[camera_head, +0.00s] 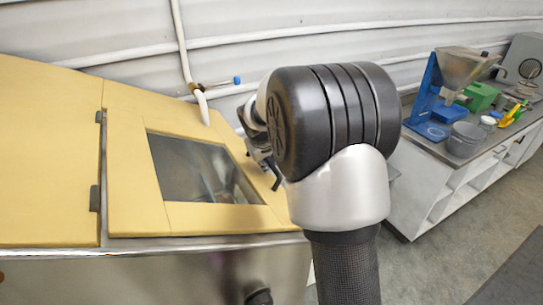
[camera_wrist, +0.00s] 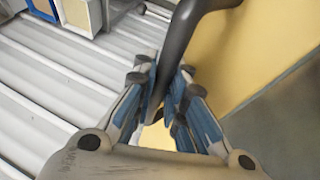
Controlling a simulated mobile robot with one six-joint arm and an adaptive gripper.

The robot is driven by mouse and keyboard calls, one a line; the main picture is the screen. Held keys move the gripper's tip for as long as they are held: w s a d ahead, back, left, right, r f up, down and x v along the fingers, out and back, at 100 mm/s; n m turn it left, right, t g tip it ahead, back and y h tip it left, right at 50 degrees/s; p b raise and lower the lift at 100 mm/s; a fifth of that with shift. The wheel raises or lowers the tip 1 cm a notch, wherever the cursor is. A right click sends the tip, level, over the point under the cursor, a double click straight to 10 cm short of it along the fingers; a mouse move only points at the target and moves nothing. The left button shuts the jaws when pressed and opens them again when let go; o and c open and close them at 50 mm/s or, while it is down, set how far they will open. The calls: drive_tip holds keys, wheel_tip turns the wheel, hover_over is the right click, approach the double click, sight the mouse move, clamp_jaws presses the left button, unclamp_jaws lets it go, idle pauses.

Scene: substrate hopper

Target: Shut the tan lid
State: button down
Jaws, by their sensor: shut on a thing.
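The tan lid (camera_head: 125,170) lies on top of the steel hopper (camera_head: 180,265) at the left of the head view. It has dark hinges on its left edge and a grey window (camera_head: 195,168) in its middle. It looks flat or nearly flat; I cannot tell whether a small gap is left under it. My gripper (camera_head: 262,165) is at the lid's right edge, partly hidden behind my arm. In the wrist view, its blue-grey fingers (camera_wrist: 166,88) are shut on a dark curved handle (camera_wrist: 184,28) beside a tan surface (camera_wrist: 275,40).
A second tan panel (camera_head: 45,150) adjoins the hinges. A white pipe with a blue-handled valve (camera_head: 237,80) rises behind the hopper. A bench (camera_head: 425,180) at the right holds a blue stand with a funnel (camera_head: 460,68), a grey pot (camera_head: 465,139) and green boxes. Floor is open in front of the bench.

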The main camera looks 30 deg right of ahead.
drive_tip(key=shift+a+f, duration=0.2)
drive_tip(key=shift+f, duration=0.25)
drive_tip(key=shift+f, duration=0.1)
drive_tip(key=c, duration=1.9)
unclamp_jaws()
drive_tip(key=shift+a, duration=0.2)
drive_tip(key=shift+s+r, duration=0.15)
drive_tip(key=shift+r, duration=0.4)
drive_tip(key=v, duration=1.1)
